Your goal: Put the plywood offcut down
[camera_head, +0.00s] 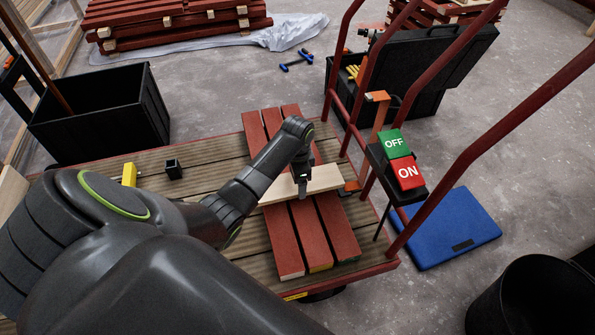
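The plywood offcut (325,179) is a pale, flat strip lying crosswise over three red painted battens (312,238). My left gripper (303,187) comes down on it from above, near its middle, with a dark finger showing against its near edge. The gripper appears shut on the offcut; the far finger is hidden. I cannot tell whether the offcut touches the battens or is held just above them. The battens lie side by side on a slatted wooden deck (200,158) with a red metal frame. My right gripper is not in view.
A yellow block (129,174) and a small black holder (174,169) stand on the deck's left part. Red rails (437,62) and an OFF/ON switch box (400,160) rise on the right. A black bin (108,115) stands behind left, a blue mat (452,228) on the floor right.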

